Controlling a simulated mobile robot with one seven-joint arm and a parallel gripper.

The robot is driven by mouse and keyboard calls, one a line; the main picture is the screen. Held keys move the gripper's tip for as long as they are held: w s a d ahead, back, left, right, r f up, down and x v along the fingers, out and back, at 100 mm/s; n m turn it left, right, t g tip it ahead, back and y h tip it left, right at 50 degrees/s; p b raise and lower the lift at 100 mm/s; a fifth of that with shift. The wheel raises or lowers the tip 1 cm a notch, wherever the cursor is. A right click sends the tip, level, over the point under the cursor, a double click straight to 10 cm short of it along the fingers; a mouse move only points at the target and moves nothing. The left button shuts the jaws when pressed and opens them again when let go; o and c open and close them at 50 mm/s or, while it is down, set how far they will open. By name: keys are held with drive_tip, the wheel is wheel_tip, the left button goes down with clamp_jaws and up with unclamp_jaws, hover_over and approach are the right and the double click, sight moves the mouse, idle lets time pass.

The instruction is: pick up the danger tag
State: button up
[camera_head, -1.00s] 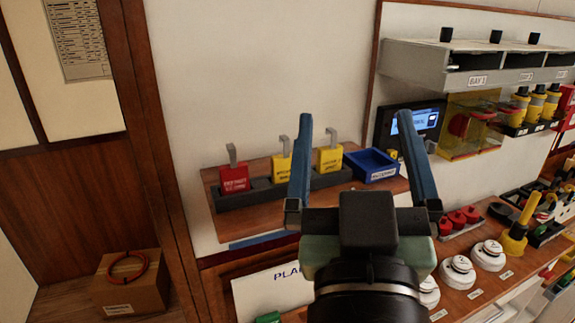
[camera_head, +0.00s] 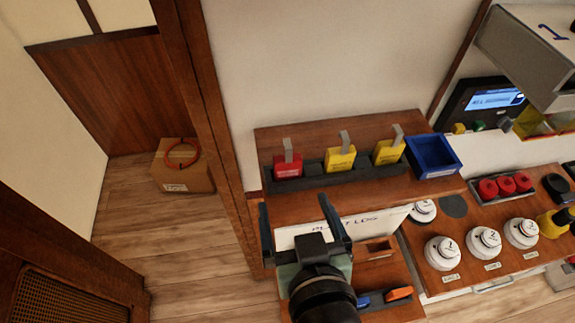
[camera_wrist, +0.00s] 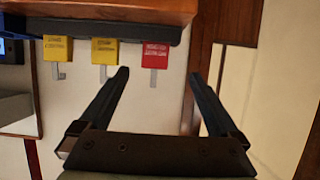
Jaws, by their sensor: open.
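A red tag (camera_head: 288,163) with a grey hook stands upright in the left end of a dark rack (camera_head: 312,173) on a wooden shelf. Its lettering is too small to read. It also shows in the wrist view (camera_wrist: 155,53), which appears upside down. Two yellow tags, a middle one (camera_head: 340,157) and a right one (camera_head: 389,151), stand in the same rack. My gripper (camera_head: 295,203) is open and empty, below the red tag in the head view. In the wrist view the red tag lies ahead between my fingertips (camera_wrist: 158,73), apart from them.
A blue tray (camera_head: 433,157) sits right of the rack. A white "PLANT LOG" board (camera_head: 375,221) is close behind my gripper. White round devices (camera_head: 442,252) and red knobs (camera_head: 505,184) are at right. A wooden post (camera_head: 205,100) stands at left.

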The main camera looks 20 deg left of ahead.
sight(289, 168)
drive_tip(key=b+x, duration=0.5)
drive_tip(key=b, duration=0.1)
drive_tip(key=shift+w+f, duration=0.1)
drive_tip(key=shift+f, duration=0.15)
drive_tip(key=shift+w+a+b, duration=0.3)
drive_tip(key=shift+w+b, duration=0.25)
drive_tip(key=shift+b, duration=0.55)
drive_tip(key=shift+w+a, duration=0.1)
drive_tip(key=shift+w, duration=0.05)
drive_tip(key=p+x, duration=0.2)
drive_tip(key=x, duration=0.2)
drive_tip(key=shift+w+r+p, duration=0.3)
drive_tip(key=shift+p, duration=0.1)
drive_tip(key=shift+w+f, duration=0.2)
drive_tip(key=shift+w, duration=0.05)
drive_tip(key=c, duration=1.4)
